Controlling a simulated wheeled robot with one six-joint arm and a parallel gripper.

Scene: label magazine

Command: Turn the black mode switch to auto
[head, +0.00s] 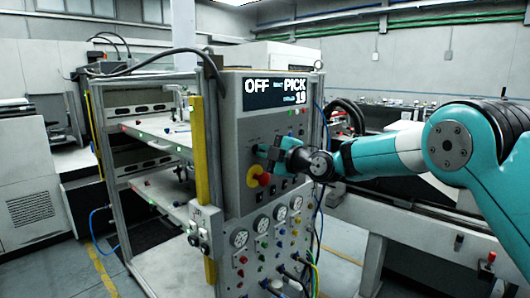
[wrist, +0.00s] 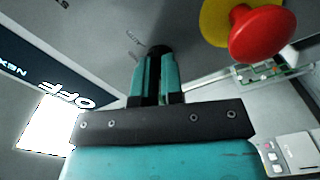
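The black mode switch (wrist: 158,50) sits on the grey front panel (head: 232,135), at the tips of my gripper in the wrist view. My gripper (wrist: 158,62) has its two teal fingers close together, one on each side of the switch, and appears shut on it. The fingers hide most of the switch, so its pointer direction cannot be read. Small printed labels beside it are too blurred to read. In the head view my gripper (head: 264,152) reaches the panel from the right and covers the switch. The display (head: 275,91) above reads OFF and PICK, with 19 below.
A red emergency stop button on a yellow base (head: 259,178) stands out just below my gripper; it is close by at upper right in the wrist view (wrist: 262,32). Gauges (head: 261,223), small buttons and cables fill the lower panel. A yellow post (head: 200,150) stands left of the panel.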

